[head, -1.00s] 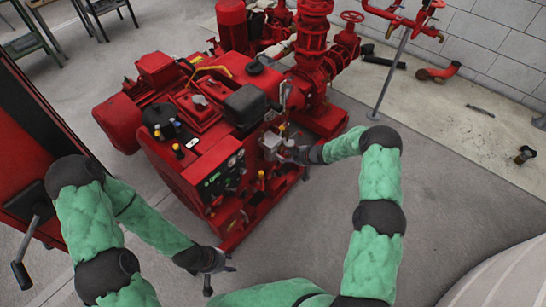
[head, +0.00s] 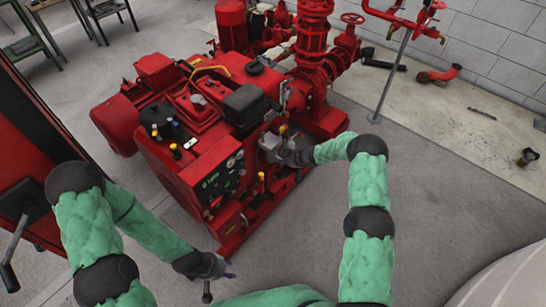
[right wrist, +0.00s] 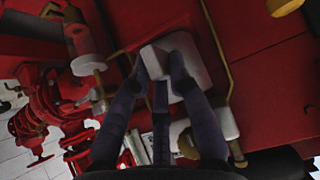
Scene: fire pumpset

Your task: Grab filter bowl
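A small pale grey block (right wrist: 156,60) lies between the fingertips of my right gripper (right wrist: 159,68) in the right wrist view; I cannot tell whether it is the filter bowl. The fingers are spread, one on each side; firm contact is not clear. In the head view my right gripper (head: 291,157) is beside a silvery housing (head: 270,147) on the near right side of the red pumpset (head: 205,158). A pale cylinder (right wrist: 92,65) on a brass fitting is left of the fingers. My left gripper (head: 220,274) is open and empty, low over the floor.
Red pipework with a handwheel (head: 353,19) stands behind the pumpset. A thin post (head: 392,75) stands to the right. A red cabinet (head: 35,150) is at the left. A brass pipe (right wrist: 215,50) runs close to the right finger.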

